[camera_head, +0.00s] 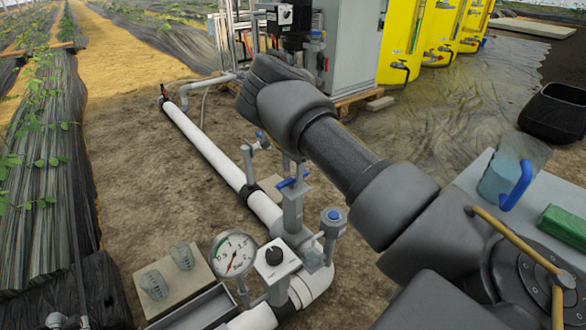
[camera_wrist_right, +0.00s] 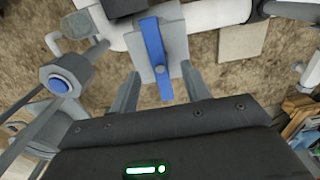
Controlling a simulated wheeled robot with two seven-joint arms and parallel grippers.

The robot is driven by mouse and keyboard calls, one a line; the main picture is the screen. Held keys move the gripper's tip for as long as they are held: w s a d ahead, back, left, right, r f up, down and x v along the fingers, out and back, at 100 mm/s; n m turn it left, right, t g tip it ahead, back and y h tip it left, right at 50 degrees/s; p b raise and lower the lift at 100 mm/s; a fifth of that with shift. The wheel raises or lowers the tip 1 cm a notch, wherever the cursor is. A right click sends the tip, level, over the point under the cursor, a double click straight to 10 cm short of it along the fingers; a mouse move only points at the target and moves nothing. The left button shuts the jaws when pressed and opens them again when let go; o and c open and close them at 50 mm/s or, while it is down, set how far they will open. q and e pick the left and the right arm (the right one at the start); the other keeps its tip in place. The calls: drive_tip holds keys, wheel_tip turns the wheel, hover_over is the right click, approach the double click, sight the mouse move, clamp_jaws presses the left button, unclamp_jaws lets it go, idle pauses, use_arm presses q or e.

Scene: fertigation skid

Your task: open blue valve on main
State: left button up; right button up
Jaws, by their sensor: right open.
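The blue valve lever (camera_head: 293,181) sits on a grey valve body (camera_head: 293,208) on the white main pipe (camera_head: 215,155). It also shows in the right wrist view (camera_wrist_right: 154,52), lying crosswise to the pipe there. My right gripper (camera_wrist_right: 160,88) is open, with one grey finger on each side of the lever's near end. I cannot tell whether either finger touches it. In the head view my right arm reaches in from the lower right and mostly hides this gripper. My left gripper is not in view.
A pressure gauge (camera_head: 233,254) and a black-knobbed box (camera_head: 274,261) stand in front of the valve. A blue-capped fitting (camera_head: 333,222) stands close at its right. A grey cabinet (camera_head: 347,45) and yellow tanks (camera_head: 405,40) stand behind.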

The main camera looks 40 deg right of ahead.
sight(293, 178)
drive_tip(key=shift+f, duration=2.15)
